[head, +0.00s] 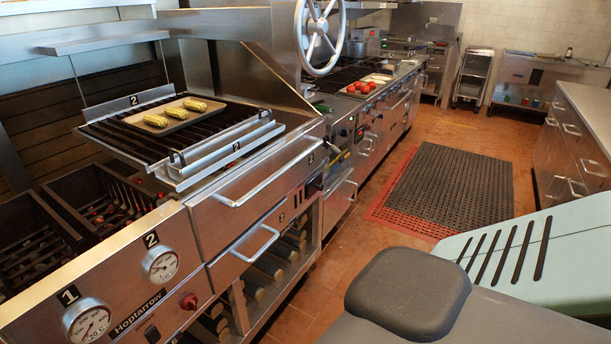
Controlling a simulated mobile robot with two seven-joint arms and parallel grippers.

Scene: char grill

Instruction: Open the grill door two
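The steel char grill (150,240) fills the left side. Its front has an upper panel (235,220) with a long horizontal bar handle (268,175) and a small label too small to read surely. Below it is a narrower front (232,268) with a shorter bar handle (258,246) and a small tag that looks like a 2. Both fronts look shut. The grill grate (215,125) above carries number 2 plates and a tray (158,128) with three corn cobs. Neither of my grippers is in view.
A large spoked wheel (320,35) rises behind the grate. Gauges one (87,320) and two (160,264) sit on the left front panel. An open shelf of logs (268,268) lies below. The floor and dark mat (450,185) to the right are clear.

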